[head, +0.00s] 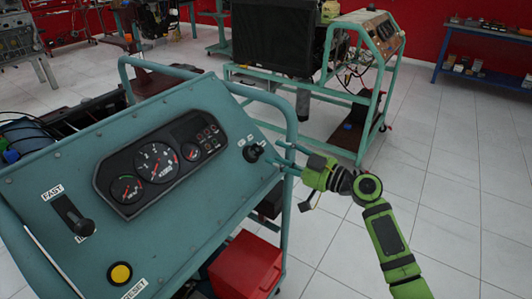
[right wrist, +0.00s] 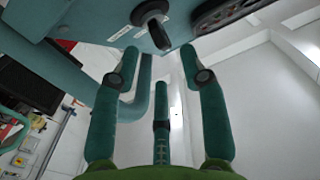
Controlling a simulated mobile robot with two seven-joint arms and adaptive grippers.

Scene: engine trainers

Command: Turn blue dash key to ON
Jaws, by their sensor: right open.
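The blue-green dash panel (head: 215,100) carries a black key switch (head: 253,153) near its right edge, with small white labels beside it too small to read. The key's black grip (right wrist: 158,33) shows at the top middle of the right wrist view, sticking out from a round black collar. My right gripper (head: 281,160) is just right of the key, its fingers pointing at it. In the right wrist view the gripper's fingers (right wrist: 160,62) are spread and empty, and the key lies beyond their tips, apart from them. My left gripper is in neither view.
A gauge cluster (head: 160,160), a black FAST lever (head: 73,215) and a yellow button (head: 120,273) are on the same panel. A tubular frame (head: 291,130) rises at its right edge. A red box (head: 245,265) is below. Open tiled floor lies right.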

